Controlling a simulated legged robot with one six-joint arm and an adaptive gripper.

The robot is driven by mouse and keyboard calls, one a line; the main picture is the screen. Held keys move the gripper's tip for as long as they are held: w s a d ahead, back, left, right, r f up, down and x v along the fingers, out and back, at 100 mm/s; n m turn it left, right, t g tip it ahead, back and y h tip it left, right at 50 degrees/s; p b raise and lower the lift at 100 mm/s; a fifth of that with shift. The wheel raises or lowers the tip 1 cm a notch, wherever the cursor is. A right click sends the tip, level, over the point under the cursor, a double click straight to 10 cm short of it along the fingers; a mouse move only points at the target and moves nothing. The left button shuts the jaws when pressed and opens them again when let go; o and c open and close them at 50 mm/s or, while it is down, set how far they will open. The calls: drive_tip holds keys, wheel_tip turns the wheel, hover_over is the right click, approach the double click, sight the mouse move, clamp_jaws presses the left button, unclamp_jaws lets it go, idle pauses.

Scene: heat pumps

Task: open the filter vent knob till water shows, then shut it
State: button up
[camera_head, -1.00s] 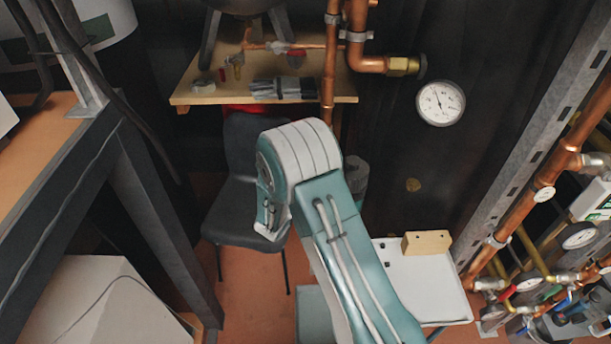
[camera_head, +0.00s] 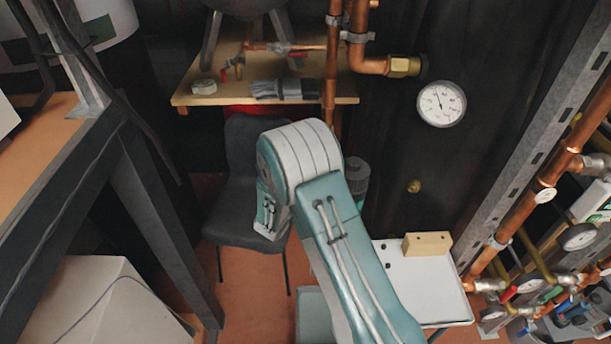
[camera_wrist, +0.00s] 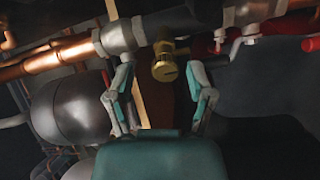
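A round brass knob (camera_wrist: 165,70) on a short brass stem sits beside a grey fitting on the pipe in the wrist view. It looks like the filter vent knob. My gripper (camera_wrist: 160,65) is open, with one finger to the left and one to the right of the knob. The knob shows between the fingertips, and neither finger visibly touches it. How far the knob is in depth I cannot tell. No water shows at it. In the head view my arm is bent, and the gripper and knob are hidden.
A copper pipe (camera_wrist: 55,60) and a rounded grey vessel (camera_wrist: 70,108) lie left of the fingers. Red parts (camera_wrist: 285,25) are at right. In the head view, a dark chair (camera_head: 240,195), a wooden shelf (camera_head: 300,88) and a white tray (camera_head: 425,285) surround my arm.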

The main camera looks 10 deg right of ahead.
drive_tip(key=shift+f, duration=0.1)
drive_tip(key=v, duration=1.2)
drive_tip(key=shift+r, duration=0.25)
drive_tip(key=shift+s, duration=0.1)
